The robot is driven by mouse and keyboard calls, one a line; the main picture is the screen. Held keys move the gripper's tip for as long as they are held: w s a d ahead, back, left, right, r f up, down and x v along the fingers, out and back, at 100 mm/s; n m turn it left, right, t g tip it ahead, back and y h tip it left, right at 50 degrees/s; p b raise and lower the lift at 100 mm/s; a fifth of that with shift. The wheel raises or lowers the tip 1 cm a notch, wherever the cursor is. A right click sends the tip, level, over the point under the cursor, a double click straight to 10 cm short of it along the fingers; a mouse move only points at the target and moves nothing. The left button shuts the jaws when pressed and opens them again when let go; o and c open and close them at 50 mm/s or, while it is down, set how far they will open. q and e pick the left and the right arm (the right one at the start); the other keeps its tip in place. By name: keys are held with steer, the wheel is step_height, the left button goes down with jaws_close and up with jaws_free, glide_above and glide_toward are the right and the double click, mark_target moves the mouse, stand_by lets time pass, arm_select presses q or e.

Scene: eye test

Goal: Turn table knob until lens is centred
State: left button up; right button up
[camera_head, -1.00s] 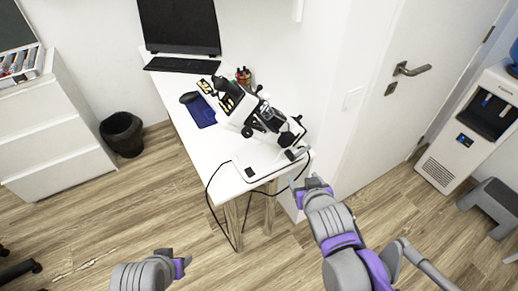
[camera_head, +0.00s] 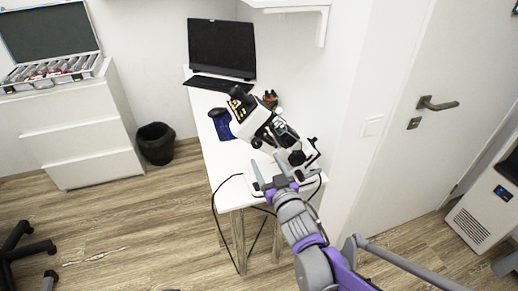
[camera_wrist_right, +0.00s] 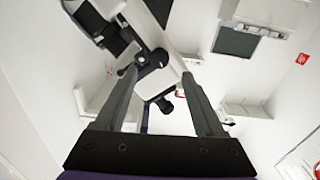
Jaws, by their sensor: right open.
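A white instrument with black parts (camera_head: 252,123) stands tilted on a white table (camera_head: 226,168); black eyepieces (camera_head: 241,98) are at its upper end. A small black knob (camera_head: 257,143) shows on its side. In the right wrist view the instrument body (camera_wrist_right: 168,66) is beyond the fingers, and a black knob (camera_wrist_right: 165,105) shows between them. My right gripper (camera_head: 268,163) is open and empty, over the table's front edge at the instrument's base. I see no contact. I cannot tell which part is the lens or whether it is centred. My left gripper is out of view.
A monitor (camera_head: 222,47), keyboard (camera_head: 217,84), mouse and pen cup (camera_head: 270,99) stand behind the instrument. A black cable hangs off the front edge. A bin (camera_head: 156,144) and drawers (camera_head: 90,150) are left; a door (camera_head: 420,130) is right. The floor in front is mostly clear.

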mark_target(258, 146)
steer(key=x, duration=0.7)
steer(key=shift+w, duration=0.15)
jaws_close()
